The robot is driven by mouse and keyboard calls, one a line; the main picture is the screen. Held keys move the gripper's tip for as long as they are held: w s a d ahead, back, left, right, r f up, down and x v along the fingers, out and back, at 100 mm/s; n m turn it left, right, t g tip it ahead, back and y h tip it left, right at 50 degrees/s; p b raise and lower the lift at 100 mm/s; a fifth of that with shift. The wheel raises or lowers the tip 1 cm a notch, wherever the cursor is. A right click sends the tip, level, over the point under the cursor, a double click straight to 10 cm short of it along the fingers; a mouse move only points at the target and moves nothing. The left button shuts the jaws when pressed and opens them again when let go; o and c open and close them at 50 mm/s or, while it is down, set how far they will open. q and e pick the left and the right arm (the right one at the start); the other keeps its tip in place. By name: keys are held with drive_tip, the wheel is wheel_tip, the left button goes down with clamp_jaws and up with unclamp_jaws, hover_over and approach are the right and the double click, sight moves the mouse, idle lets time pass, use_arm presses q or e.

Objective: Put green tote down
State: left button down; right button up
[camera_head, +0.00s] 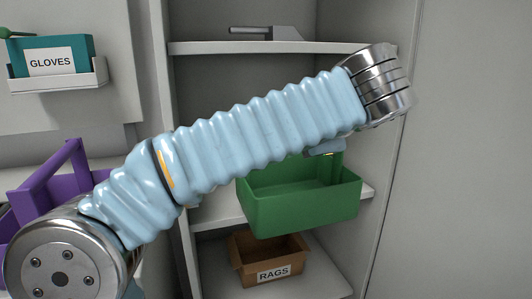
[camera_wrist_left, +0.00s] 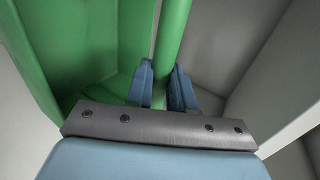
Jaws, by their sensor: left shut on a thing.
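The green tote (camera_head: 305,205) is an open box at the middle shelf of the cabinet in the head view. Its lower front covers part of that shelf's edge. I cannot tell whether it touches the shelf. My left arm crosses above it, and a small part of the left gripper (camera_head: 325,148) shows at its top. In the left wrist view the left gripper (camera_wrist_left: 165,80) has its two blue fingers on either side of a green bar of the tote, shut on it. The tote's wall (camera_wrist_left: 75,45) fills the left there. My right gripper is not in view.
The middle shelf (camera_head: 215,210) shows left of the tote. A brown box labelled RAGS (camera_head: 250,262) stands on the shelf below. A grey object (camera_head: 265,33) lies on the upper shelf (camera_head: 210,47). A GLOVES box (camera_head: 50,60) and a purple tote (camera_head: 60,185) are at left.

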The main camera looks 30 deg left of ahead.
use_arm(q)
drive_tip(key=w+a+f+p, duration=0.2)
drive_tip(key=w+a+f, duration=0.1)
drive_tip(key=w+a, duration=0.8)
drive_tip(key=shift+w+a+f, duration=0.15)
drive_tip(key=shift+a+f, duration=0.05)
drive_tip(key=shift+a, duration=0.9)
drive_tip(key=c, duration=0.9)
unclamp_jaws()
drive_tip(key=v, duration=1.2)
